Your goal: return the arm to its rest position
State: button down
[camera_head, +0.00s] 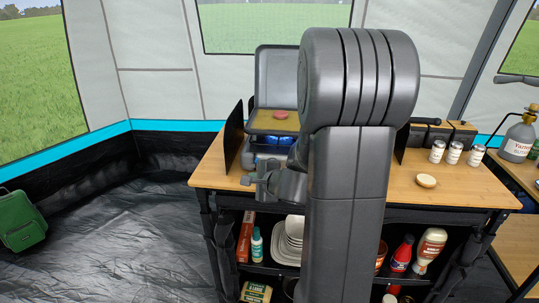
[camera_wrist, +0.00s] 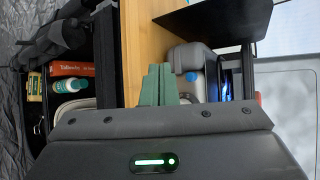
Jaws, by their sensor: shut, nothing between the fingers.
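My arm stands upright in the middle of the head view and hides part of the kitchen table behind it. My gripper (camera_head: 246,181) reaches out to the left of the arm, near the left part of the wooden table top (camera_head: 215,168). In the wrist view, the green fingers of my gripper (camera_wrist: 160,78) are together with nothing between them. The table top (camera_wrist: 142,35) shows behind the fingers. Whether the fingers touch the table cannot be told.
A camp stove (camera_head: 274,85) with a raised lid and a reddish round item (camera_head: 280,115) stands behind my gripper. Shakers (camera_head: 455,153) and a round bread-like item (camera_head: 426,180) are at right. Floor at left is clear beside a green bag (camera_head: 20,220).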

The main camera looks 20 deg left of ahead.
jog(key=w+p, duration=0.1)
jog(key=p, duration=0.2)
jog(key=shift+w+a+r, duration=0.2)
jog(key=shift+w+r, duration=0.05)
jog(key=shift+w, duration=0.1)
jog(key=shift+p, duration=0.65)
jog(key=shift+s+d+f+b, duration=0.1)
jog(key=shift+s+d+b, duration=0.1)
jog(key=shift+s+b, duration=0.6)
jog(key=shift+s+d+f+b, duration=0.1)
jog(key=shift+s+d+b, duration=0.3)
jog(key=shift+s, duration=0.65)
jog(key=shift+s+d+f+b, duration=0.1)
jog(key=shift+s+b, duration=0.65)
jog(key=shift+s, duration=0.15)
jog(key=shift+w+a, duration=0.1)
